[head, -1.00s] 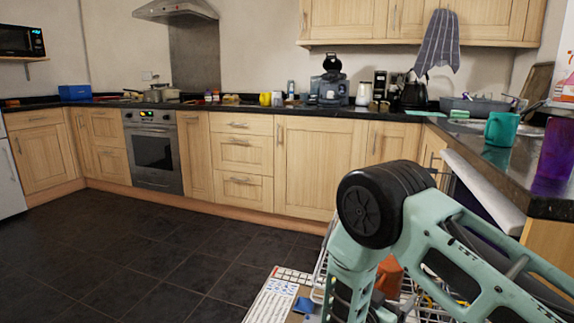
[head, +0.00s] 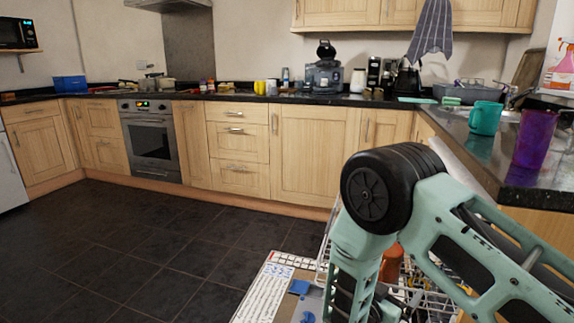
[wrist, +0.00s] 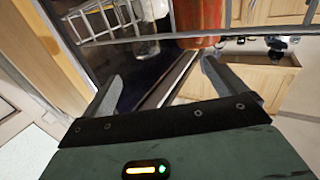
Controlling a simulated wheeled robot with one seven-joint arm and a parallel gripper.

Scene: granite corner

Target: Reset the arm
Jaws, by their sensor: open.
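My gripper (wrist: 160,88) shows in the wrist view, its two grey fingers spread apart with nothing held between them. Beyond the fingers is a wire rack (wrist: 120,38) with a red-orange item (wrist: 200,42) and a clear glass-like item (wrist: 147,48). I cannot tell how far these are from the fingertips. In the head view my arm is bent at the lower right, in front of the rack (head: 440,286). My gripper is not visible there.
A teal mug (head: 486,118) and a purple cup (head: 533,138) stand on the right counter (head: 507,185), close to my arm. A white printed sheet or board (head: 262,295) lies at the lower middle. The dark tiled floor (head: 130,245) on the left is clear.

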